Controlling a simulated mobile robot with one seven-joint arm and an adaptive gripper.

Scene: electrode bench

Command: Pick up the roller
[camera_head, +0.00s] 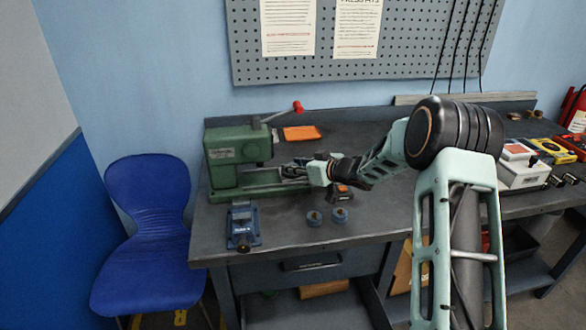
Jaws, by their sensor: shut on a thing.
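My gripper (295,172) is at the end of my arm, pointing left, low over the bench beside the green machine's base. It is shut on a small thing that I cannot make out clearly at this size. I cannot pick out the roller for certain anywhere in view; the fingers and the machine base behind them blend together.
The green machine (226,145) with a red-knobbed lever stands left. An orange tray (302,133) lies behind. Boxes (522,165) crowd the right.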

